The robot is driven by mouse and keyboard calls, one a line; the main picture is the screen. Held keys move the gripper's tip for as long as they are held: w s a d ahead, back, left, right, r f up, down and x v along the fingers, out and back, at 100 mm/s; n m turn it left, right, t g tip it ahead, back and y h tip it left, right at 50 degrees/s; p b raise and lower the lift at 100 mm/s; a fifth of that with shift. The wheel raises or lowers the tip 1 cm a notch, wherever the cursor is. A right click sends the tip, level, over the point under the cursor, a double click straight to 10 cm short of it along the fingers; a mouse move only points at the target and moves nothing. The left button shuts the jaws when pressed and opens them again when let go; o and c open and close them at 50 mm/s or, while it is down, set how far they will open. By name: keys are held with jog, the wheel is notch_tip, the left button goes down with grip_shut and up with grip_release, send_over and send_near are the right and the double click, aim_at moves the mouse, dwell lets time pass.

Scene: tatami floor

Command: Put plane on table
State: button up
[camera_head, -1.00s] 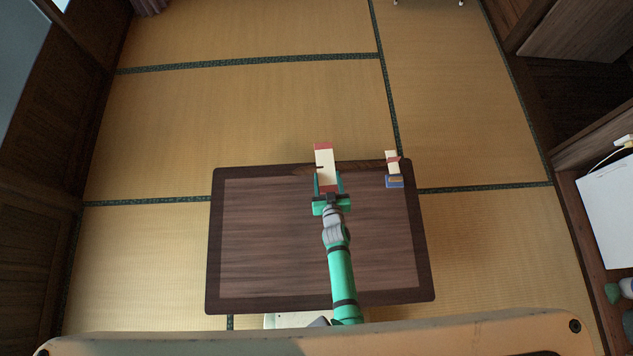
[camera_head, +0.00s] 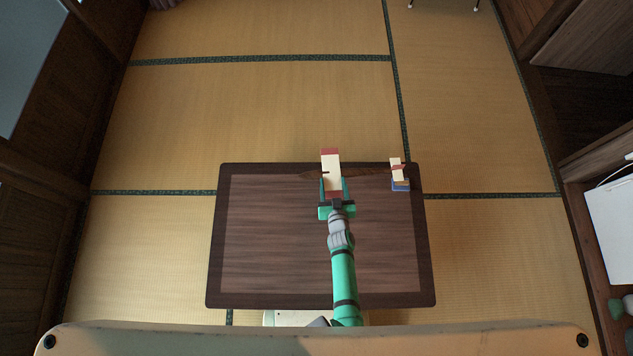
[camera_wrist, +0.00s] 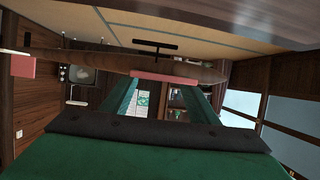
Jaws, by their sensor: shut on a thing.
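The plane is a wooden toy with a long brown body (camera_head: 365,171), a cream wing with red ends (camera_head: 331,170) and a small cream tail with red and blue parts (camera_head: 399,174). My gripper (camera_head: 333,187) is shut on the wing, one green finger on each side. The plane shows above the far edge of the dark wooden table (camera_head: 275,240), its body running left to right. I cannot tell how high it is held. In the wrist view, the brown body (camera_wrist: 195,70) spans across in front of the green fingers, with a red wing end (camera_wrist: 165,77) between them.
The table top is otherwise bare on both sides of my arm. Tatami floor (camera_head: 260,110) is open beyond and beside the table. A dark wooden wall stands at left, and shelving with a white item (camera_head: 612,215) at right.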

jog(key=s+a+f, duration=0.1)
jog(key=s, duration=0.1)
jog(key=s+a+f, duration=0.1)
jog(key=s+a, duration=0.1)
jog(key=shift+f, duration=0.1)
jog(key=s+a+f, duration=0.1)
jog(key=f, duration=0.1)
jog(key=s+a+f, duration=0.1)
jog(key=f, duration=0.1)
jog(key=s+a+f, duration=0.1)
jog(key=f, duration=0.1)
jog(key=shift+s+a+f, duration=0.1)
jog(key=shift+s+a, duration=0.15)
jog(key=shift+s, duration=0.15)
jog(key=shift+f, duration=1.4)
jog(key=o, duration=1.1)
jog(key=shift+o, duration=0.2)
